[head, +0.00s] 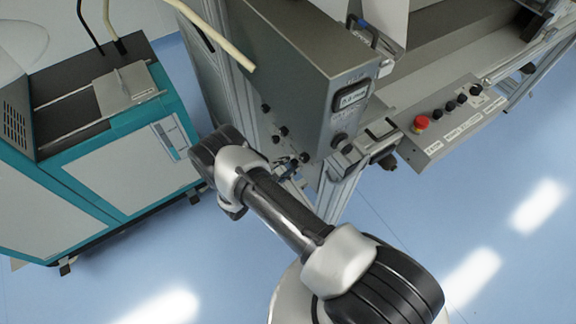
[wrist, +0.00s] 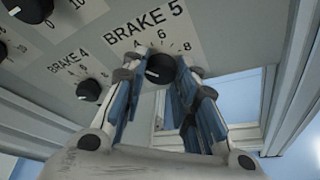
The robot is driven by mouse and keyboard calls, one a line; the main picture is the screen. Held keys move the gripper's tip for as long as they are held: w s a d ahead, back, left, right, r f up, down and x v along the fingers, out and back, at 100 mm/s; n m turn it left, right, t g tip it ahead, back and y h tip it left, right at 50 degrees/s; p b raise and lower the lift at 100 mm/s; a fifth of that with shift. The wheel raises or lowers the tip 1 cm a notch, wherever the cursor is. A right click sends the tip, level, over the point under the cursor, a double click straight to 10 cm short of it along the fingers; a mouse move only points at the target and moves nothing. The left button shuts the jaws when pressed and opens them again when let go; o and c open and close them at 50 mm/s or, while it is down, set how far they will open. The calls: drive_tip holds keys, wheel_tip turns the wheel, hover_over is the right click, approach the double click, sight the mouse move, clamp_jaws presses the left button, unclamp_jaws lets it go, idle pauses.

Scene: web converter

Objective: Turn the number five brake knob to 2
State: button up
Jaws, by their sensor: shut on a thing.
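The brake 5 knob (wrist: 160,69) is a round black knob on a grey panel, under the printed label "BRAKE 5" (wrist: 146,26). The scale numbers 4, 6 and 8 show around it; the 2 is hidden behind my left finger. A light pointer mark shows on the knob's left side, but I cannot read its exact setting. My gripper (wrist: 161,76) is shut on the knob, one blue-padded finger on each side. In the head view my gripper (head: 290,166) is small and partly hidden at the machine's panel.
The brake 4 knob (wrist: 89,90) is close to the left of my fingers, with another knob (wrist: 30,9) above it. A red button (head: 421,123) is on a control panel to the right. A teal-and-white cabinet (head: 125,170) stands left of my arm.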

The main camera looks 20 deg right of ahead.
drive_tip(key=n+g, duration=0.2)
drive_tip(key=shift+w+r+n, duration=0.1)
drive_tip(key=shift+n, duration=0.3)
drive_tip(key=n+g, duration=0.2)
drive_tip(key=n, duration=0.1)
drive_tip(key=shift+w+h, duration=0.1)
drive_tip(key=shift+h, duration=0.3)
drive_tip(key=o, duration=1)
drive_tip(key=shift+o, duration=0.2)
drive_tip(key=shift+a, duration=0.1)
drive_tip(key=v, duration=1.2)
